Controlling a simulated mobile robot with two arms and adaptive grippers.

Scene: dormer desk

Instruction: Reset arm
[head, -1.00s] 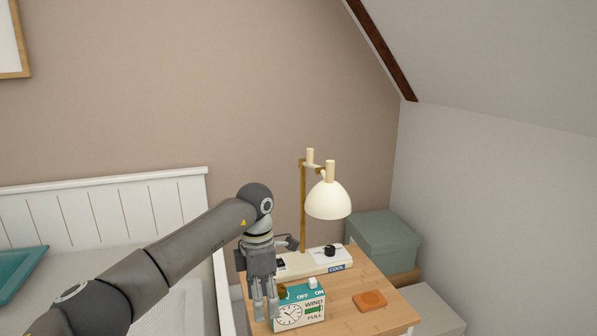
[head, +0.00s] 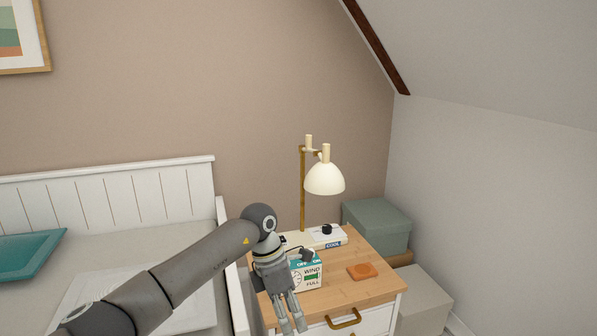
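My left arm comes in from the lower left. My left gripper (head: 292,317) hangs fingers down at the front left edge of the wooden nightstand (head: 345,293). Its fingers look apart, with nothing seen between them. My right gripper is not in view.
A white lamp (head: 324,179) and a white base marked COOL (head: 327,236) stand behind the box. An orange square (head: 362,271) lies on the right. A green box (head: 377,226) stands beyond. The bed (head: 110,215) is left.

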